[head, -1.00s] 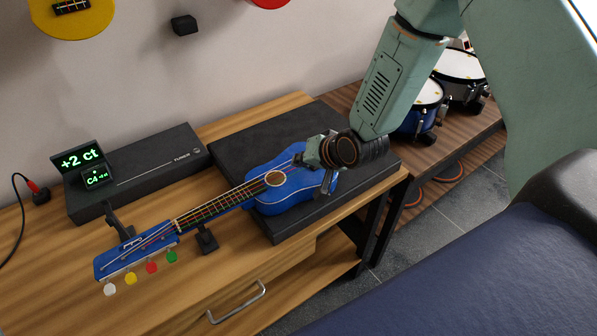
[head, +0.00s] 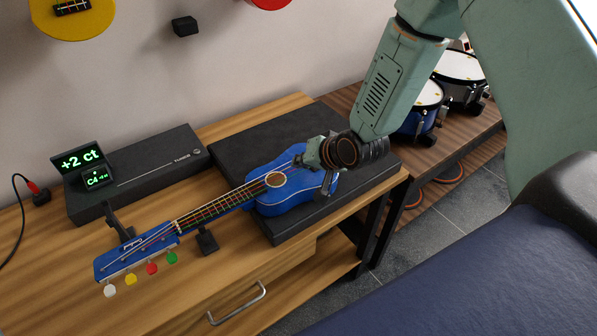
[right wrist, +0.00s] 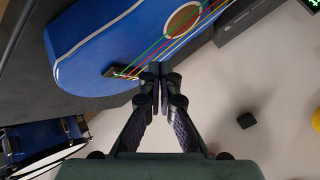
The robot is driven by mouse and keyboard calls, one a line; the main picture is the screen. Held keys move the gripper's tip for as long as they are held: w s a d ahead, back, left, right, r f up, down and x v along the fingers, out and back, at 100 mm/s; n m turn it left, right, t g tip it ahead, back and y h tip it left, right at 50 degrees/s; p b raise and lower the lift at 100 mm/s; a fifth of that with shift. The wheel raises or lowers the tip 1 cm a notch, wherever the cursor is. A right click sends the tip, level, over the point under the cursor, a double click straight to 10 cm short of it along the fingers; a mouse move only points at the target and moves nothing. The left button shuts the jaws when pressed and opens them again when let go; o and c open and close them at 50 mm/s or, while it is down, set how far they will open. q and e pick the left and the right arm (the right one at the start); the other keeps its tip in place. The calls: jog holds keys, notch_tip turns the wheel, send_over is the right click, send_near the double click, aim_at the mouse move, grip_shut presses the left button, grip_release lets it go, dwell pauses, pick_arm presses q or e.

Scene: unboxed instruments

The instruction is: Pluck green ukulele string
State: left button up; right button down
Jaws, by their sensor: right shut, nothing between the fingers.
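A blue ukulele (head: 298,192) lies on a dark padded mat, its neck pointing to the lower left. In the right wrist view, its strings run from the bridge (right wrist: 118,71) past the sound hole (right wrist: 183,19). The green string (right wrist: 155,46) is the outermost one on the upper left side; red and yellow ones lie beside it. My right gripper (right wrist: 157,74) is shut and empty, its tips over the body near the bridge, beside the strings opposite the green one. I cannot tell whether they touch anything. In the head view, my right gripper (head: 306,163) hides part of the body. My left gripper is out of view.
The dark mat (head: 235,150) lies on a wooden desk (head: 50,290). A tuner box (head: 150,172) with a screen (head: 82,160) reading "+2 ct" stands at the back left. A neck support (head: 207,241) stands under the neck. Drums (head: 460,66) stand at the right.

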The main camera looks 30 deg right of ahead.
aim_at(301, 178)
jog(key=shift+f, duration=0.1)
jog(key=shift+a+f+b, duration=0.1)
jog(key=shift+f+b, duration=0.2)
jog(key=shift+b, duration=0.05)
jog(key=shift+f, duration=0.35)
dwell(0.4)
jog(key=shift+r+p, duration=0.4)
jog(key=shift+r, duration=0.4)
jog(key=shift+r, duration=0.1)
notch_tip(301, 178, up, 5)
jog(key=p, duration=0.4)
dwell(2.0)
